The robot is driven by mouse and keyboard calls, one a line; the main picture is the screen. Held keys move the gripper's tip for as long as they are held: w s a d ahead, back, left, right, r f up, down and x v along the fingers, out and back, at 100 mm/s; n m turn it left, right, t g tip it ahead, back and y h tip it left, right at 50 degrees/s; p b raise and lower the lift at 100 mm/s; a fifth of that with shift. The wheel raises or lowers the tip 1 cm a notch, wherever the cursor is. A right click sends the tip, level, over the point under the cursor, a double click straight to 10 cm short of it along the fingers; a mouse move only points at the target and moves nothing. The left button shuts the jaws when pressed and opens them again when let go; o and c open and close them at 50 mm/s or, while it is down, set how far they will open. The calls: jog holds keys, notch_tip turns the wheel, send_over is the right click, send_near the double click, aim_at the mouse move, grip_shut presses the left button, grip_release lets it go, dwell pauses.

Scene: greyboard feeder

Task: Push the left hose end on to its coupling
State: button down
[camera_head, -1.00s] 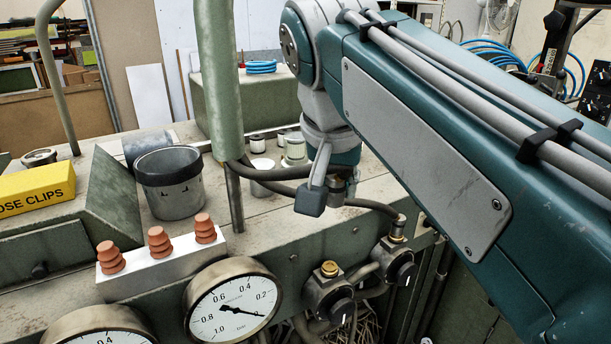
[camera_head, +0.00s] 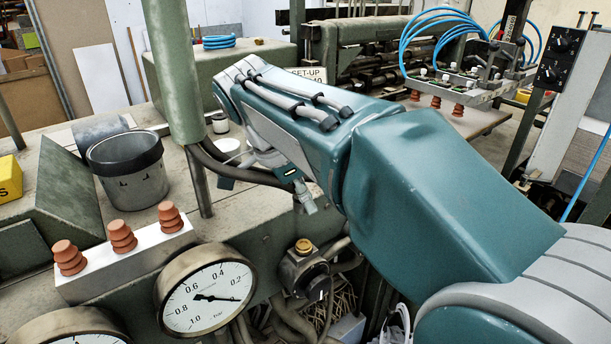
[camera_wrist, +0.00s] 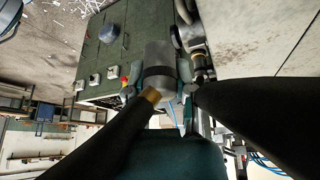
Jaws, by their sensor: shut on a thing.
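The dark hose (camera_head: 246,175) runs from behind the green post to my gripper (camera_head: 305,198), which is shut on its end; the arm partly hides the grip. The left coupling (camera_head: 303,268), with a brass-coloured top (camera_head: 304,246), stands on the machine front below my gripper. The hose end is above it and apart. In the wrist view, a dark tube-like shape (camera_wrist: 95,138) ends in a brass-coloured tip (camera_wrist: 152,96) near a grey cylinder (camera_wrist: 160,60); I cannot tell which parts these are. My arm hides the right coupling in the head view.
A pressure gauge (camera_head: 207,295) and a white block with orange-brown stepped plugs (camera_head: 122,236) stand left of the coupling. A grey pot (camera_head: 130,172) and the green post (camera_head: 172,75) stand on the bench. Blue tubing (camera_head: 435,40) hangs at back right.

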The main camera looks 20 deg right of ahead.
aim_at(310, 245)
jog(key=m, duration=0.1)
jog(key=f+m, duration=0.1)
jog(key=f+g, duration=0.1)
jog(key=shift+w+d+f+m, duration=0.15)
jog(key=shift+w+d+m, duration=0.15)
jog(key=shift+w+m, duration=0.1)
jog(key=shift+f, duration=2.8)
jog(key=shift+s+d+f, duration=0.1)
jog(key=shift+s+f, duration=0.05)
jog(key=shift+f, duration=0.35)
jog(key=shift+s+f, duration=0.15)
jog(key=shift+f, duration=0.35)
jog(key=shift+r, duration=0.1)
jog(key=shift+w+r, duration=0.15)
jog(key=shift+r, duration=2.85)
jog(key=shift+w+f, duration=0.1)
jog(key=shift+f, duration=2)
